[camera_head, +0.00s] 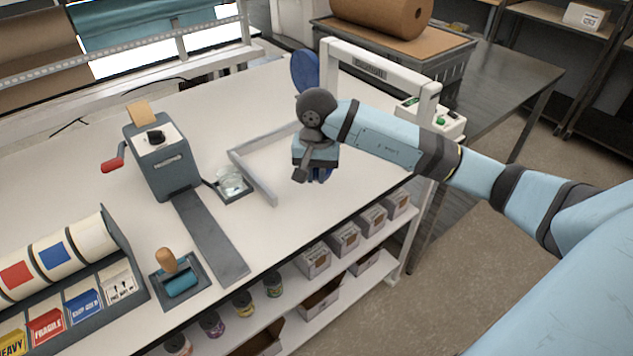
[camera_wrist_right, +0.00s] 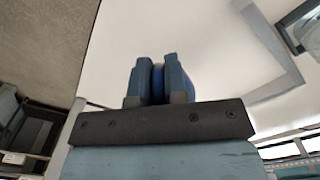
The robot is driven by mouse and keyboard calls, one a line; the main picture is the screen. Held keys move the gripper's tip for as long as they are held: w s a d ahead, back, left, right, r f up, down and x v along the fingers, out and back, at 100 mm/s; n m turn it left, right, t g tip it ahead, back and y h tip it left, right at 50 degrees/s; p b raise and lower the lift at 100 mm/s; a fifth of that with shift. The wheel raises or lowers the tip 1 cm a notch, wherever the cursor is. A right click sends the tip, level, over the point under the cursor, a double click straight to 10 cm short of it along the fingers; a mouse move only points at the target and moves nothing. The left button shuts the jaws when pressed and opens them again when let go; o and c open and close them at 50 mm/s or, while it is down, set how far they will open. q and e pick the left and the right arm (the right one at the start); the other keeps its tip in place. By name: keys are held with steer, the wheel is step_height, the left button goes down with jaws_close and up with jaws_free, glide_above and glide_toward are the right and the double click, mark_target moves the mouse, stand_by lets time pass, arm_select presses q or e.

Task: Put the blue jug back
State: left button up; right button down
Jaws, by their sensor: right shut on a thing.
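My right gripper (camera_head: 318,172) points down over the right part of the white table, beside the grey angled frame. It is shut on a blue thing, most likely the blue jug (camera_head: 326,174), of which only a little shows under the gripper. In the right wrist view a narrow strip of the blue jug (camera_wrist_right: 158,82) shows between the two fingers (camera_wrist_right: 158,80). The fingers and palm hide the rest, so I cannot tell its full shape or whether it touches the table. My left gripper is not in view.
A grey L-shaped frame (camera_head: 262,181) lies just left of the gripper, with a clear container (camera_head: 230,182) on a small tray beyond. A blue disc (camera_head: 304,72) and a white arch (camera_head: 385,70) stand behind. A grey dispenser (camera_head: 163,165) stands left. The table's front edge is close.

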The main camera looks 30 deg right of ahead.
step_height(320, 180, down, 3)
steer(key=shift+f, duration=0.1)
steer(key=shift+f, duration=0.15)
steer(key=c, duration=1.1)
jaws_free()
steer(key=shift+c, duration=0.2)
steer(key=shift+r, duration=0.2)
step_height(320, 180, up, 12)
steer(key=shift+b, duration=0.7)
